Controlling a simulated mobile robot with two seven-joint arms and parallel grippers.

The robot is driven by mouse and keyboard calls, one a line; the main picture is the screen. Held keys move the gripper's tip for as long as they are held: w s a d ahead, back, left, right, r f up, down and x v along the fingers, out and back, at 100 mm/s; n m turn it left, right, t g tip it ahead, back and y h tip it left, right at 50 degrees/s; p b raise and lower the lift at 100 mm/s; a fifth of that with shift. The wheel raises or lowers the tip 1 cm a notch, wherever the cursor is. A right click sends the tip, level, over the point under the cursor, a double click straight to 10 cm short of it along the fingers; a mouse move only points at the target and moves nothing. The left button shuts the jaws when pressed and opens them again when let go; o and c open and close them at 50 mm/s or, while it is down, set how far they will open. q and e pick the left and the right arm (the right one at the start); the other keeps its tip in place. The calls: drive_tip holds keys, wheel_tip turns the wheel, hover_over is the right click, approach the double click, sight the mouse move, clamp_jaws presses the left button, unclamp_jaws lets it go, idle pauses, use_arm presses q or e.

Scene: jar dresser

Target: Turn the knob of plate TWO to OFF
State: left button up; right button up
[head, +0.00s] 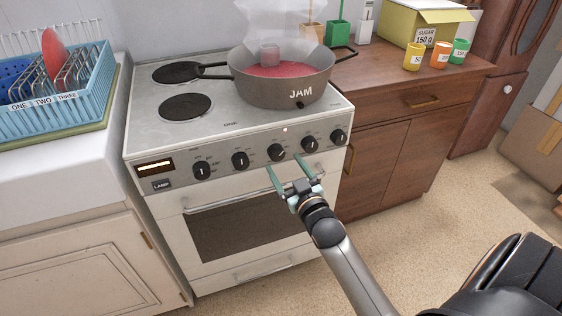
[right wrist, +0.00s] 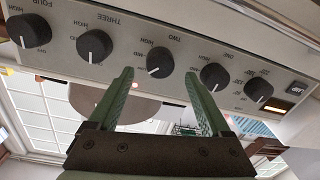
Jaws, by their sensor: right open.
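The knob of plate TWO (head: 277,152) is the middle black knob on the white stove's front panel. It shows in the right wrist view (right wrist: 160,62) under the label TWO, and its white mark points down and left there. The small lettering around it is hard to read, so I cannot tell its exact setting. My right gripper (head: 283,164) is open and empty, with its green fingers toward this knob. In the right wrist view the fingertips (right wrist: 160,73) lie either side of the knob in the picture; contact is not evident. My left gripper is not in view.
Knobs THREE (right wrist: 95,45) and ONE (right wrist: 214,76) flank knob TWO closely. A JAM pot (head: 300,92) with red contents stands on the stove top (head: 225,122). The oven handle (head: 240,192) runs below.

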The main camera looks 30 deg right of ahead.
sight(278, 156)
drive_tip(key=shift+w+d, duration=0.15)
drive_tip(key=shift+w, duration=0.65)
drive_tip(key=shift+w+d, duration=0.15)
drive_tip(key=shift+w, duration=0.65)
drive_tip(key=shift+c, duration=0.4)
clamp_jaws()
